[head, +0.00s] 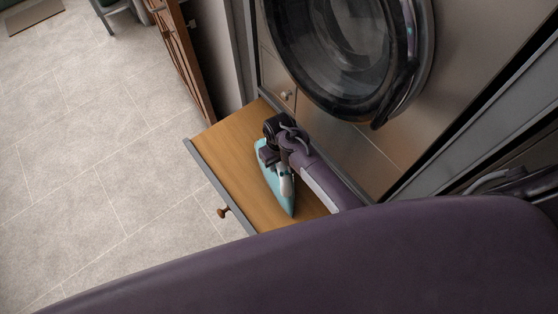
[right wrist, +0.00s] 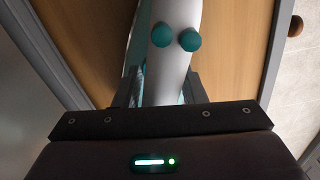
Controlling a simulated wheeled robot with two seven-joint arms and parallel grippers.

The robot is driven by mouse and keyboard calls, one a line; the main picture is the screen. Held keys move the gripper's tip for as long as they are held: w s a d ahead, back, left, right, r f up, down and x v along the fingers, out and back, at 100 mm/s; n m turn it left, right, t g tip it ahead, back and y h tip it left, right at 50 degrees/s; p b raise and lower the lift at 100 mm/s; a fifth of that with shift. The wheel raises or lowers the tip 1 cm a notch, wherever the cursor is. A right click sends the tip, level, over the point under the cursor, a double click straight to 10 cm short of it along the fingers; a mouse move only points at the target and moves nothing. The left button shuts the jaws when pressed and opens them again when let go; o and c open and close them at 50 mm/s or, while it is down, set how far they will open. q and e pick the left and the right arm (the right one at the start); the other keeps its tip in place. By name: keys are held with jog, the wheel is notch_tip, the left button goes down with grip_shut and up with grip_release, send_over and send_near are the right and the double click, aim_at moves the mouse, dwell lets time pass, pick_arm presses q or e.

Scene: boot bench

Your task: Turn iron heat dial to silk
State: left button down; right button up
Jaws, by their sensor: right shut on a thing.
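The iron (head: 284,194), light teal with a pale part, stands on a wooden pull-out surface. My right gripper (head: 279,156) is at the iron, its arm coming from the lower right. In the right wrist view, the iron's white part (right wrist: 171,75) runs between my dark fingers, with the right gripper (right wrist: 160,92) shut on it. Two round teal knobs (right wrist: 175,48) sit on the white part, beyond the fingertips. I cannot tell whether either is the heat dial, and no dial markings are readable. My left gripper is not in view.
The wooden surface (head: 222,150) has a grey front edge with a round brown knob (head: 224,212). A front-loading machine with a round glass door (head: 345,50) stands close behind. Tiled floor (head: 80,150) lies open at the left. My purple body covers the bottom.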

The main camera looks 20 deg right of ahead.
jog(key=shift+a+r+m+p, duration=0.1)
jog(key=shift+r+m+p, duration=0.2)
jog(key=shift+m+p, duration=0.35)
jog(key=shift+f+m, duration=0.1)
jog(key=shift+m, duration=0.75)
jog(key=shift+f+m, duration=0.2)
jog(key=shift+m, duration=0.4)
jog(key=o, duration=1)
